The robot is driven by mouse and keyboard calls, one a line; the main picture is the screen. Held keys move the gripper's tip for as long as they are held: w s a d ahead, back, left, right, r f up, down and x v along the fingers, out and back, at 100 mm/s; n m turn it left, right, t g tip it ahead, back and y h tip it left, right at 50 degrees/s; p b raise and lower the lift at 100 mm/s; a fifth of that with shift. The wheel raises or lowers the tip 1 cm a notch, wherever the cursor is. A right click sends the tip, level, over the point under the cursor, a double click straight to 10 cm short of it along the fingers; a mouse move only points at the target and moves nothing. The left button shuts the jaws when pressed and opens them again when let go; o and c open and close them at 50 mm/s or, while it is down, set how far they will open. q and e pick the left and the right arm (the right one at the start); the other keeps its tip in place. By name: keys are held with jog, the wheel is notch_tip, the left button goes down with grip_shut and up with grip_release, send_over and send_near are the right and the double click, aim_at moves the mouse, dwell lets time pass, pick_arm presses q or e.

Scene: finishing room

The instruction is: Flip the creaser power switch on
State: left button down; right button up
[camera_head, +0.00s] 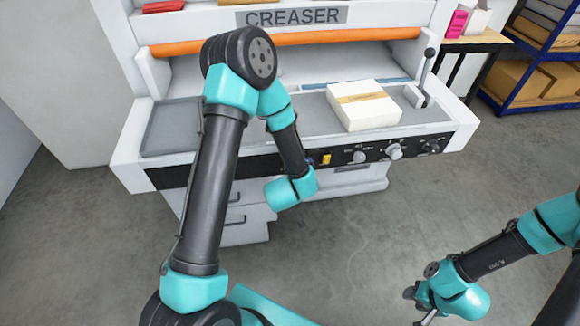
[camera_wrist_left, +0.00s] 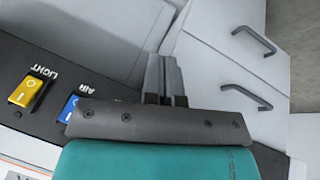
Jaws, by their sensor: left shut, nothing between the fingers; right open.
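The creaser (camera_head: 291,17) is a large white machine with a dark control strip along its front edge. A yellow LIGHT switch (camera_wrist_left: 27,91) and a blue AIR switch (camera_wrist_left: 68,108) show in the left wrist view; the yellow one is also in the head view (camera_head: 326,159). No switch marked power is readable; part of the strip is hidden by my left arm and gripper. My left gripper (camera_wrist_left: 165,78) is shut and empty, near the strip beside the AIR switch; contact cannot be told. My right gripper (camera_head: 417,306) is open and empty, low over the floor, away from the machine.
A white block with a tan band (camera_head: 363,105) sits on the creaser bed, next to a lever (camera_head: 427,67). Several knobs (camera_head: 394,151) line the strip's right part. Drawer handles (camera_wrist_left: 247,97) are below the strip. The floor (camera_head: 350,250) in front is clear.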

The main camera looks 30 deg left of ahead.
pick_arm(q)
jog(key=w+d+r+n+g+y, duration=0.1)
jog(key=d+r+n+y, duration=0.1)
jog(key=r+n, duration=0.5)
jog(key=w+d+r+n+g+y, duration=0.2)
jog(key=d+r+n+y, duration=0.1)
jog(key=r+n, duration=0.4)
jog(key=shift+w+r+y, duration=0.2)
jog(key=shift+r+y, duration=0.25)
jog(key=shift+y, duration=0.45)
jog(key=shift+a+f, duration=0.1)
jog(key=w+a+f, duration=0.5)
jog(key=a+f, duration=0.1)
jog(key=a, duration=0.2)
jog(key=shift+a+f, duration=0.25)
jog(key=shift+f, duration=0.15)
jog(key=shift+a, duration=0.15)
